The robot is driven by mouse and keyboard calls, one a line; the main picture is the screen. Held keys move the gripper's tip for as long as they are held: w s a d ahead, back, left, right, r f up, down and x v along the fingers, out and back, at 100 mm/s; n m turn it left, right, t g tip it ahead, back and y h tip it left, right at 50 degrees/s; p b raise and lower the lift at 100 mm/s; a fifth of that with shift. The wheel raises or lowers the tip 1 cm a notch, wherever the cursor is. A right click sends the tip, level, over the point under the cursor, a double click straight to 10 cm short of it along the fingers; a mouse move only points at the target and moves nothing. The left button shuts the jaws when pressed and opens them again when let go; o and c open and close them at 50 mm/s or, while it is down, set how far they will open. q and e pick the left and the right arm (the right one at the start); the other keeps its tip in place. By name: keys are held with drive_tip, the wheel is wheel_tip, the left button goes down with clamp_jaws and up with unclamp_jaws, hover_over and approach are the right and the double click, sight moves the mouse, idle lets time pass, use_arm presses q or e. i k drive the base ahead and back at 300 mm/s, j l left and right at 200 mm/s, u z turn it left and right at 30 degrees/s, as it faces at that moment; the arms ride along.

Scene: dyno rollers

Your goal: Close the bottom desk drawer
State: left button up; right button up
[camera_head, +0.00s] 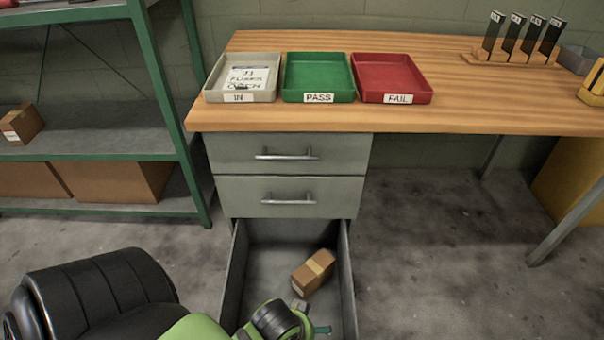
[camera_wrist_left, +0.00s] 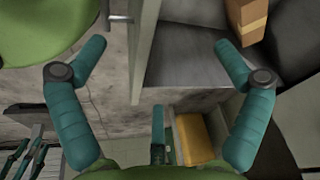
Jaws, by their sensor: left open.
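The bottom desk drawer (camera_head: 347,278) is pulled far out below two shut drawers. Its front panel is out of sight past the lower edge of the head view. A small brown taped box (camera_head: 313,273) lies in it, and the box also shows at the upper right of the left wrist view (camera_wrist_left: 246,18). My left gripper (camera_head: 311,318) is over the near part of the drawer, partly hidden by its own wrist. In the left wrist view its teal fingers (camera_wrist_left: 160,46) are spread wide with nothing held. A grey drawer wall (camera_wrist_left: 145,50) shows between them; contact cannot be told. My right gripper is out of view.
The wooden desktop (camera_head: 470,95) carries grey, green and red trays and a rack of dark plates. A green metal shelf (camera_head: 95,143) with cardboard boxes stands at the left. The concrete floor (camera_head: 440,240) right of the drawer is clear. A yellow object (camera_wrist_left: 194,138) shows low in the wrist view.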

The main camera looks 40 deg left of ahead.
sight(264, 254)
drive_tip(key=k+u, duration=0.4)
drive_tip(key=k+j+u, duration=0.15)
drive_tip(key=k+u, duration=0.15)
drive_tip(key=u, duration=0.15)
